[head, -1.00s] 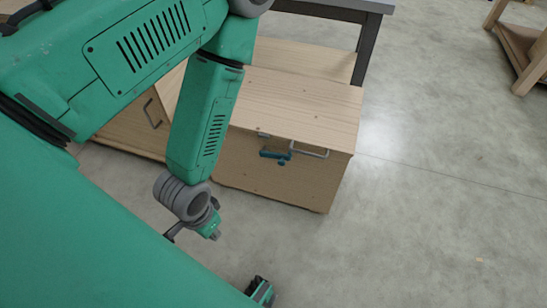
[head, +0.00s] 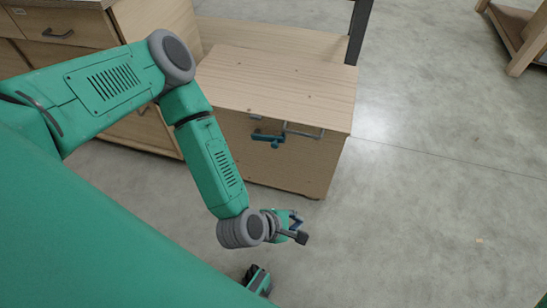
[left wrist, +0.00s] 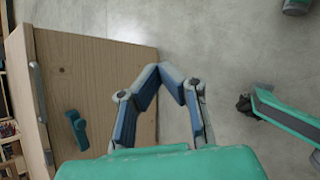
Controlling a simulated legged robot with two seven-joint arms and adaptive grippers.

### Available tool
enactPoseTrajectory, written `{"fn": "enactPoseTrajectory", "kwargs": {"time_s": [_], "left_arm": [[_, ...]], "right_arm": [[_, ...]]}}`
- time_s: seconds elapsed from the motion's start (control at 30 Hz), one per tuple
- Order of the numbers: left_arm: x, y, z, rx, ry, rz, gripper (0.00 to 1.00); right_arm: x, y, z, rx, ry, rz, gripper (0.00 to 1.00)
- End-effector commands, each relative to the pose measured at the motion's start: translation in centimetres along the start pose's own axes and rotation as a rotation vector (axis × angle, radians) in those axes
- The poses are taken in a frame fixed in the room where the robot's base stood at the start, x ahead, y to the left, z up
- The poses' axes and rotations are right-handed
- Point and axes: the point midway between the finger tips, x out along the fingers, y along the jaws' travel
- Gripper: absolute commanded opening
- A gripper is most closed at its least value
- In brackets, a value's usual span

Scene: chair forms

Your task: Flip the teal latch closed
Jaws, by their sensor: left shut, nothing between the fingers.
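The teal latch (head: 268,139) is on the front face of a low wooden box (head: 283,90), just below the lid edge and left of a grey handle (head: 303,131). It also shows in the left wrist view (left wrist: 77,129), at the left on the wooden panel. My left gripper (head: 297,228) is in front of the box, low and to the right of the latch, apart from it. In the left wrist view its blue fingers (left wrist: 172,72) meet at the tips, with nothing between them.
Wooden drawers (head: 62,28) with a dark handle stand left of the box. A dark table leg (head: 358,32) rises behind it. A wooden stand (head: 520,40) is at the far upper right. The grey floor (head: 430,180) to the right is clear.

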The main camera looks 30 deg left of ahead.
Motion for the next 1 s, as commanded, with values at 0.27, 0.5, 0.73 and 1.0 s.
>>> {"fn": "enactPoseTrajectory", "kwargs": {"time_s": [0.27, 0.5, 0.73, 1.0], "left_arm": [[4.7, 8.2, -7.9, -0.818, 0.013, 0.412, 0.00], [4.6, 12.3, -13.6, -1.146, -0.030, 0.638, 0.00], [4.5, 12.9, -14.4, -1.197, -0.043, 0.673, 0.00], [4.7, 13.0, -14.5, -1.194, -0.043, 0.671, 0.00]], "right_arm": [[2.5, 0.0, 0.1, 0.000, 0.000, 0.000, 0.40], [3.3, 0.0, 0.2, 0.000, 0.000, 0.000, 0.40], [3.4, 0.0, 0.2, 0.000, 0.000, 0.000, 0.40], [3.5, 0.0, 0.2, 0.000, 0.000, 0.000, 0.40]]}}
